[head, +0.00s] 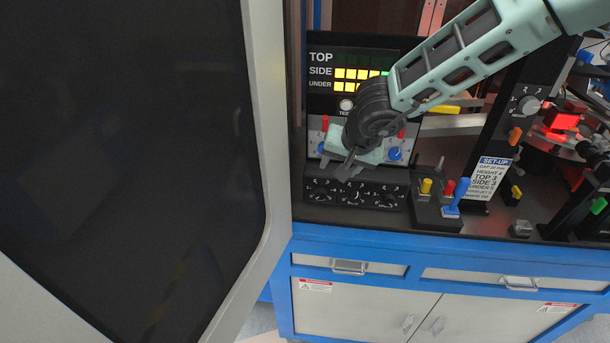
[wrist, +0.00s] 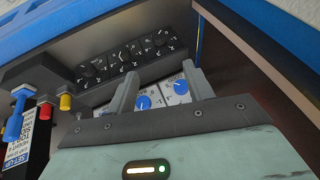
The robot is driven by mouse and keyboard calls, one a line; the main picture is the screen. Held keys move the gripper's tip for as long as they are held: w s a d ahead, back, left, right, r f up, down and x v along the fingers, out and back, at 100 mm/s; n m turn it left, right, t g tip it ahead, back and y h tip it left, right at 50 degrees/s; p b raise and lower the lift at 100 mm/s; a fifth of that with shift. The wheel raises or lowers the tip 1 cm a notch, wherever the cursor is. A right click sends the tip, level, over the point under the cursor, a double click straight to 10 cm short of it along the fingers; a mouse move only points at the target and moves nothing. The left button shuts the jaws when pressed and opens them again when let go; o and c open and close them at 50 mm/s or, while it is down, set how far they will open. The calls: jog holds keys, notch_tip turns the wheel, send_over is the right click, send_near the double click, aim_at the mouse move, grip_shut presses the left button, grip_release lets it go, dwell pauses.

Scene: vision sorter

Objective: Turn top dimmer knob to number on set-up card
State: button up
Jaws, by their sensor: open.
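The set-up card (head: 490,178) stands right of centre; I read TOP 3 and SIDE 3 on it. It also shows at the left of the wrist view (wrist: 20,148). A black box with three black dimmer knobs (head: 352,196) lies at the bench front. Their individual labels are too small to read, so I cannot tell which is top. In the wrist view the knobs (wrist: 123,56) lie beyond my fingertips. My gripper (head: 350,166) is open and empty above and behind the black box, apart from it. In the wrist view, two blue knobs (wrist: 144,102) show between its fingers (wrist: 160,84).
A display (head: 350,73) has yellow bars lit for SIDE and UNDER; the TOP row is dark. A blue lever (head: 457,195) and yellow and red knobs stand right of the black box. A large dark panel door (head: 262,120) closes off the left. A height dial (head: 529,105) is at right.

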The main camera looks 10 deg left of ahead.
aim_at(322, 194)
jog(key=x, duration=1.7)
jog(key=shift+f, duration=0.35)
jog(key=c, duration=1)
jog(key=shift+d+f, duration=0.1)
